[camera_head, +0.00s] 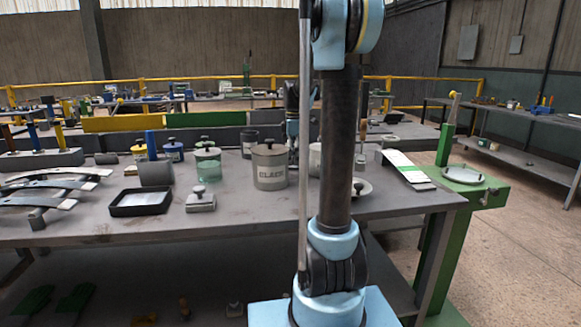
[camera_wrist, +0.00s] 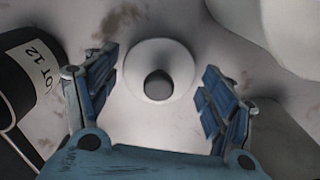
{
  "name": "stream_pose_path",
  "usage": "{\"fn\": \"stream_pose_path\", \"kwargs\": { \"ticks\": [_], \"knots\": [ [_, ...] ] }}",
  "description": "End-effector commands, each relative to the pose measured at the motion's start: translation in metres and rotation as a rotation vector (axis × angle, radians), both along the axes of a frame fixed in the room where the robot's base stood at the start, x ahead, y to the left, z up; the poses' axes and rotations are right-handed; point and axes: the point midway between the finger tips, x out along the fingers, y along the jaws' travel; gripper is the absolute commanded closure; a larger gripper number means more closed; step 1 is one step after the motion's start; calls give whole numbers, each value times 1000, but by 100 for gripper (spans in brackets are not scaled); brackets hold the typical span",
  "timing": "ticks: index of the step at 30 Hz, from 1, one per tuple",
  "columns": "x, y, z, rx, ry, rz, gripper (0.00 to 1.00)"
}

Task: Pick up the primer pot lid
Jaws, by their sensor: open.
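A small round pale lid with a dark knob (camera_wrist: 160,55), which I take to be the primer pot lid, shows in the wrist view. It lies on a stained pale surface. My gripper (camera_wrist: 160,72) is open, with one blue finger on each side of the lid and clear gaps between. Nothing is held. In the head view my gripper (camera_head: 293,134) is over the far part of the bench, partly behind my arm's column, and the lid below it cannot be made out there.
A dark can labelled "LOT 12" (camera_wrist: 22,62) is left of my gripper in the wrist view, with pale rounded objects (camera_wrist: 240,15) on the right. On the bench (camera_head: 120,228) stand a lidded "GLAZE"-like canister (camera_head: 270,172), a green jar (camera_head: 208,165) and a black tray (camera_head: 140,204).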

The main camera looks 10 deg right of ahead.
Motion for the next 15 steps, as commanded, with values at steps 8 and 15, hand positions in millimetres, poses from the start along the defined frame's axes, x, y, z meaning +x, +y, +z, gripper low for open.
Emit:
{"fn": "stream_pose_path", "kwargs": {
  "ticks": [8, 15],
  "knots": [
    [0, 0, -15, 0, 0, 0, 24],
    [0, 1, -15, 0, 0, 1, 44]
  ]
}}
